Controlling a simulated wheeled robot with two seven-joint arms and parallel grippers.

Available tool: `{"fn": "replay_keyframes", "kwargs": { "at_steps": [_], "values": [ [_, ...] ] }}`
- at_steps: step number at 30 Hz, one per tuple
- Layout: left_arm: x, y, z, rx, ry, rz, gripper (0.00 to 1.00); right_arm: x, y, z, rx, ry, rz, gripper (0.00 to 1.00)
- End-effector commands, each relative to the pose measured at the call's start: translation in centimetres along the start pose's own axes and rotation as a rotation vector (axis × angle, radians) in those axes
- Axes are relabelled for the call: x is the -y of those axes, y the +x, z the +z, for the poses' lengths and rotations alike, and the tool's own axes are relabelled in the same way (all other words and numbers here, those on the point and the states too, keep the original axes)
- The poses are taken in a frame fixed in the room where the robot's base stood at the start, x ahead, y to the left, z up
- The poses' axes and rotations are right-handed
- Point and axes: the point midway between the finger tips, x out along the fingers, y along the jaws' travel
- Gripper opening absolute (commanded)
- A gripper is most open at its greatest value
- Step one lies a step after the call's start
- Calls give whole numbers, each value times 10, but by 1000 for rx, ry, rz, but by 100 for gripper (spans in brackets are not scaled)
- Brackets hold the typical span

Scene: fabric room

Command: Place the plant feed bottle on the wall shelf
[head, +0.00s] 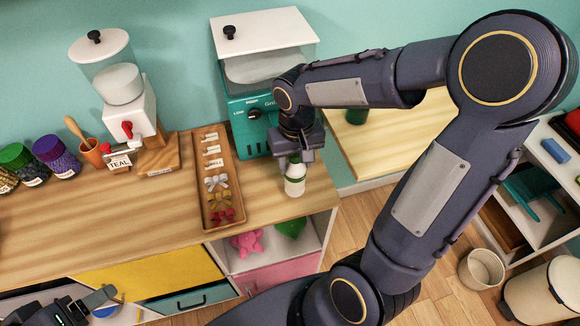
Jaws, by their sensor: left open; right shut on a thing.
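The plant feed bottle (295,183), white with a green band, is upright over the right end of the wooden counter. My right gripper (296,160) is shut on its upper part from above and hides its top. I cannot tell whether its base touches the counter. A light wooden surface (400,140) against the wall, right of the counter, may be the wall shelf; a dark green object (356,116) stands on it, and my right arm covers part of it. My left gripper (98,300) is open and empty at the bottom left, in front of the counter.
A teal machine with a white lid (264,32) stands just behind the bottle. A wooden tray (206,195) with bows and labels lies left of it. A dispenser (128,110) and jars (55,155) are further left. A bin (481,269) stands on the floor at right.

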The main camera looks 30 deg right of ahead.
Motion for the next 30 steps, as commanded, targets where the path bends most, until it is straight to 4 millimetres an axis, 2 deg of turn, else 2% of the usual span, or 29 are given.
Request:
{"fn": "replay_keyframes", "kwargs": {
  "at_steps": [9, 15, 27, 28, 30],
  "values": [
    [-1, -2, -1, 0, 0, 0, 70, 6, 29, -19, 3, 0, 1, 7],
    [0, -1, 0, 0, 0, 0, 70, 6, 53, -18, 2, 0, 1, 7],
    [2, 3, 2, 0, 0, 0, 70, 6, 59, -19, -1, 0, 0, 7],
    [1, 2, 1, 0, 0, 0, 70, 6, 58, -18, -1, 0, 0, 49],
    [1, 2, 1, 0, 0, 0, 70, 6, 57, -18, -1, 0, 0, 58]
  ]
}}
